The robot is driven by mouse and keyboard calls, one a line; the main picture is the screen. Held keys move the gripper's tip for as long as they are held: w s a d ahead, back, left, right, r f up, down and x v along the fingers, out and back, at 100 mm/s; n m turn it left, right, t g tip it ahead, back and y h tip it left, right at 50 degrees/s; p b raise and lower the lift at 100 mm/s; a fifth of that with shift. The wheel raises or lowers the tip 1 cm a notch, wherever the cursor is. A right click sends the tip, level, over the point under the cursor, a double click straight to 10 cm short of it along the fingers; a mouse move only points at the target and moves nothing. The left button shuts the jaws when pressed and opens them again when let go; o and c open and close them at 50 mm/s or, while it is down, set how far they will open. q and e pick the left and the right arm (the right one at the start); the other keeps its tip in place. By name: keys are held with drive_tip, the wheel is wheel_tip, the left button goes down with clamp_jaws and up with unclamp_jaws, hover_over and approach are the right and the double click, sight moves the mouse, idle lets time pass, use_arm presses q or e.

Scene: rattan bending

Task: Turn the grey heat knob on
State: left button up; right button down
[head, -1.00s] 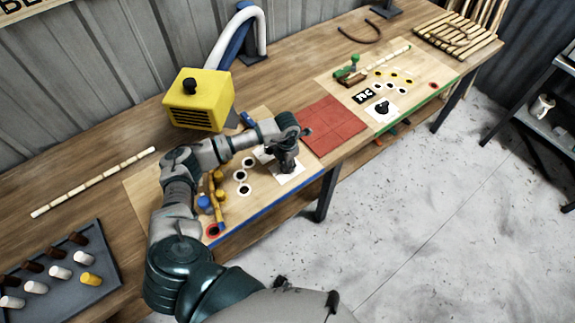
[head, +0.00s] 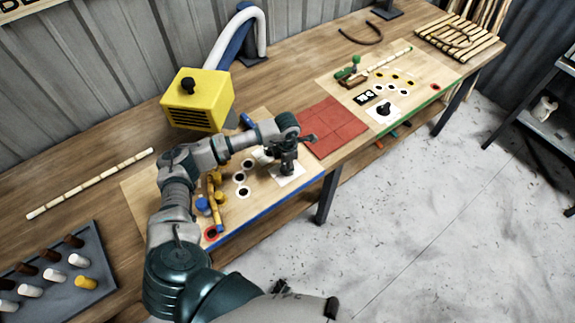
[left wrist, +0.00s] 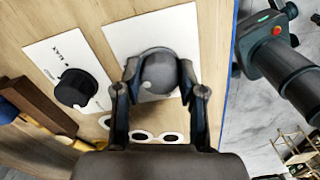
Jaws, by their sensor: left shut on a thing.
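The grey knob (left wrist: 160,72) is round, with a small white dot near its lower left edge, and sits on a white plate (left wrist: 178,27) in the left wrist view. My left gripper (left wrist: 159,72) is shut on it, one finger on each side. In the head view my left gripper (head: 288,168) points down over the same white plate (head: 291,181) on the left wooden panel, and it hides the knob there.
A black knob (left wrist: 75,88) on a labelled white plate is just left of the grey knob in the wrist view. White-ringed holes (head: 241,178), a yellow box (head: 198,98) and red tiles (head: 333,127) surround the arm. The panel's blue edge (head: 262,225) faces the open floor.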

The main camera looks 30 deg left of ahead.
use_arm(q)
drive_tip(key=shift+a+r, duration=0.1)
drive_tip(key=shift+a, duration=0.05)
drive_tip(key=o, duration=1.1)
drive_tip(key=shift+o, duration=0.2)
wheel_tip(320, 180, up, 12)
drive_tip(key=shift+a, duration=0.1)
